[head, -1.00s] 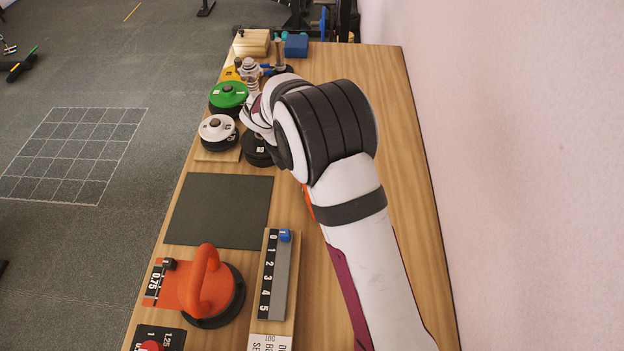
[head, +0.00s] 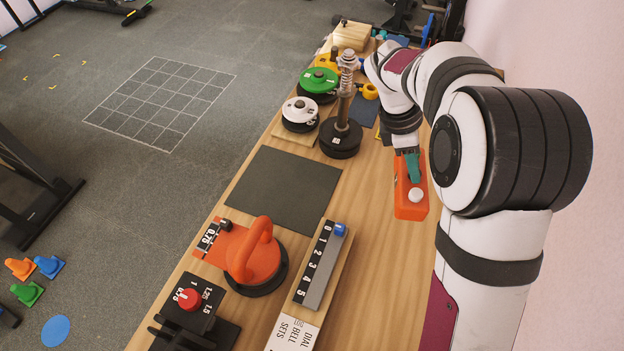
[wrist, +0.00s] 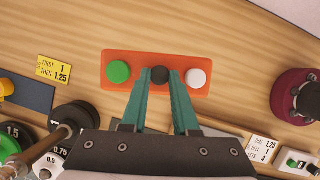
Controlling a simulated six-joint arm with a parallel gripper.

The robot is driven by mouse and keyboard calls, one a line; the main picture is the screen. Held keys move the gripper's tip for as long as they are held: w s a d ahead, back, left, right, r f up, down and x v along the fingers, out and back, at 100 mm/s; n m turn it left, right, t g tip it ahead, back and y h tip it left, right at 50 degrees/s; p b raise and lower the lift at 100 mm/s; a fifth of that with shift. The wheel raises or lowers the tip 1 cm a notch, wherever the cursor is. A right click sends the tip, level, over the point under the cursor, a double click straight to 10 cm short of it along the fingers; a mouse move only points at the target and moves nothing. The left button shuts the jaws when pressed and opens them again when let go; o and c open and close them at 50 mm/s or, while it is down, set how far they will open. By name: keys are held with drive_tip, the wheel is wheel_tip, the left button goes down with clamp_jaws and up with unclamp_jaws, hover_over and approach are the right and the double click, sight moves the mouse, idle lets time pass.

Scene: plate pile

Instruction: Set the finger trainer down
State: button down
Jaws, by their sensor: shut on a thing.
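The finger trainer is an orange block (head: 411,205) with a white button showing in the head view, over the right part of the wooden table. In the wrist view the orange block (wrist: 118,85) lies crosswise, with green, black and white buttons in a row. My gripper (wrist: 160,77) is shut on the trainer, its teal fingers on either side of the black middle button. In the head view my gripper (head: 412,165) points down at the block. I cannot tell whether the block's underside touches the table.
The wooden table (head: 365,240) has bare wood around the block, with a wall to the right. A dark mat (head: 285,190), an orange-handled weight (head: 252,262) and a numbered slider board (head: 318,272) lie to the left. A spring post (head: 342,118) and weight plates stand farther back.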

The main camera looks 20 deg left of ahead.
drive_tip(key=s+a+m+g, duration=0.1)
drive_tip(key=a+m, duration=0.2)
drive_tip(key=a, duration=0.8)
drive_tip(key=shift+s+a+f, duration=0.25)
drive_tip(key=shift+a+f, duration=1.55)
drive_tip(key=shift+a, duration=0.1)
drive_tip(key=shift+s+a+f, duration=0.3)
drive_tip(key=shift+a+f, duration=1.55)
drive_tip(key=shift+s+a+f, duration=0.25)
drive_tip(key=shift+a+f, duration=1.55)
drive_tip(key=shift+a, duration=0.1)
drive_tip(key=c, duration=0.7)
unclamp_jaws()
drive_tip(key=shift+f, duration=0.1)
